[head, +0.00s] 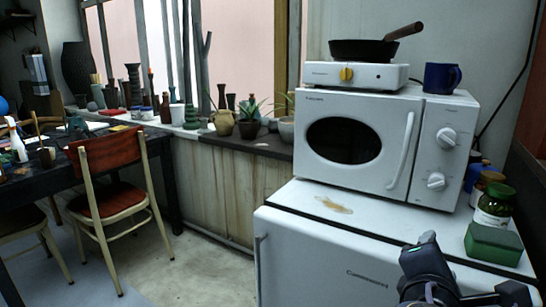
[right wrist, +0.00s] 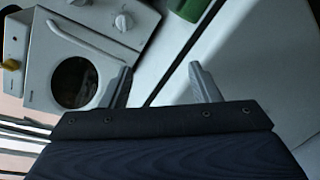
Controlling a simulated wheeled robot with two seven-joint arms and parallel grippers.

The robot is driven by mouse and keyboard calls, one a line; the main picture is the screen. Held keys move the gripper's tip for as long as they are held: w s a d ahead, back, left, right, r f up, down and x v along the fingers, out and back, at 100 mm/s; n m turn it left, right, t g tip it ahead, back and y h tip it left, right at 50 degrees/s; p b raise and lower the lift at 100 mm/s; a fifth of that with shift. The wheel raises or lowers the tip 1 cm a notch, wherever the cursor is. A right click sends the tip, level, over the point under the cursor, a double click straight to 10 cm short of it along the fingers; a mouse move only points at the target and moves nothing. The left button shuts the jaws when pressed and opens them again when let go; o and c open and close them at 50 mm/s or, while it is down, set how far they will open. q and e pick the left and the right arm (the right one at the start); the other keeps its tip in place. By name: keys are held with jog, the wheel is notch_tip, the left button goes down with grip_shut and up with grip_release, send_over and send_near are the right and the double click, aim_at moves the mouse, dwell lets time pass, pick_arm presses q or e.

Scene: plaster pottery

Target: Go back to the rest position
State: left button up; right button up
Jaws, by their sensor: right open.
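My right gripper (right wrist: 163,84) is open in the right wrist view, with nothing between its two grey fingers. In the head view my right arm's end shows at the bottom right, in front of the white fridge (head: 350,262). The fridge top is below and beyond the fingers in the right wrist view. A white microwave (head: 352,145) stands on the fridge with its door shut; it also shows tilted in the right wrist view (right wrist: 50,45). My left gripper is in neither view.
A pan (head: 364,50) on a hot plate (head: 355,75) and a blue mug (head: 441,78) stand on the microwave. A green box (head: 493,243) and a green-lidded jar (head: 495,205) stand at the fridge's right edge. A red chair (head: 106,160) stands left, with free floor between.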

jog(key=s+d+f+m+g+y, duration=0.1)
jog(key=s+f+m+g+y, duration=0.3)
jog(key=f, duration=0.4)
jog(key=s+d+f+m+g+y, duration=0.1)
jog(key=s+d+f+m+g, duration=0.15)
jog(key=s+f+m, duration=0.45)
jog(key=s+a+f+m+y, duration=0.3)
jog(key=a+f+m+y, duration=0.2)
jog(key=a+m+y, duration=0.35)
notch_tip(320, 180, up, 29)
jog(key=p, duration=2.8)
jog(key=shift+s+a+f+g+p, duration=0.15)
jog(key=shift+a+g+p, duration=0.05)
jog(key=shift+g+p, duration=0.15)
jog(key=shift+m+h, duration=0.25)
